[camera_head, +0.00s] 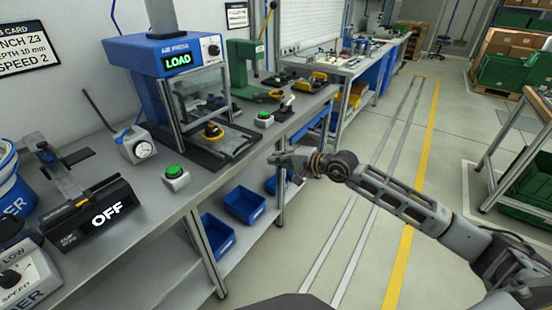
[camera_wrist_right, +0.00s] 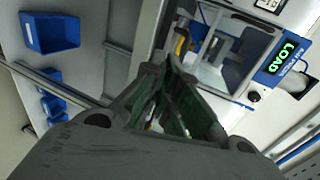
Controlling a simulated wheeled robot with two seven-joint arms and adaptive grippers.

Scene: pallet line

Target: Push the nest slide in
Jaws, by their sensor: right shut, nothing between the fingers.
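The blue air press (camera_head: 165,52) stands on the bench with a lit LOAD sign, and it also shows in the right wrist view (camera_wrist_right: 271,66). Its dark nest slide (camera_head: 236,147) sticks out of the front toward the bench edge. A yellow and black part (camera_head: 212,131) sits on the slide near the press opening. My right gripper (camera_head: 272,159) is shut and empty, just off the bench edge, in front of the slide and apart from it. In the right wrist view, its fingers (camera_wrist_right: 174,75) hide much of the slide. My left gripper is not in view.
Another green button (camera_head: 264,119) and a green press (camera_head: 246,68) stand to the right. Blue bins (camera_head: 244,205) sit below the bench. The aisle floor is clear.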

